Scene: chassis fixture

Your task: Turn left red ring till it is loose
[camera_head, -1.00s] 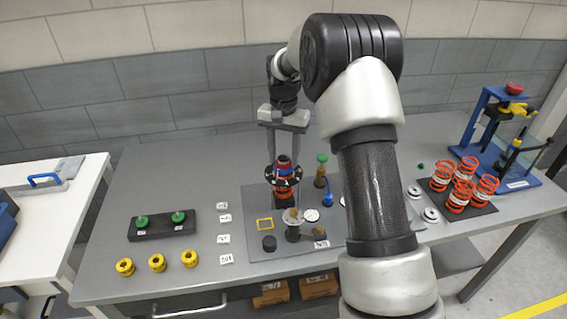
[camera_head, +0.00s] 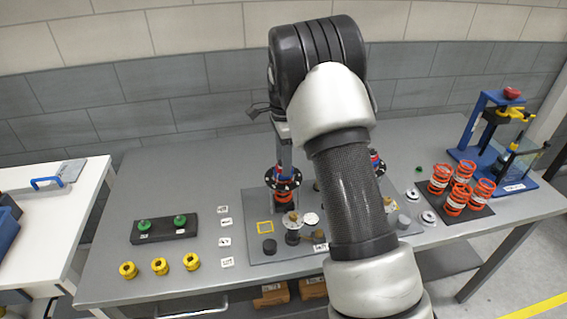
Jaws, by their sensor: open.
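The left strut assembly stands on the grey plate (camera_head: 262,247) near the table's middle. It has a dark disc with pale bolts (camera_head: 283,179). Orange-red (camera_head: 285,197) shows below the disc, and bits of red and blue show above it. Which red part is the ring is hard to tell. My gripper (camera_head: 284,165) points down over this assembly, open, with its fingers around or just in front of the top. Contact cannot be made out. A second red and blue assembly (camera_head: 377,164) is mostly hidden behind my arm.
Several orange springs (camera_head: 462,187) stand on a dark mat at right, before a blue press (camera_head: 480,120). Yellow rings (camera_head: 160,265) and a black block with green knobs (camera_head: 164,227) lie at left. Small parts stand in front of the assembly. My arm hides the middle right.

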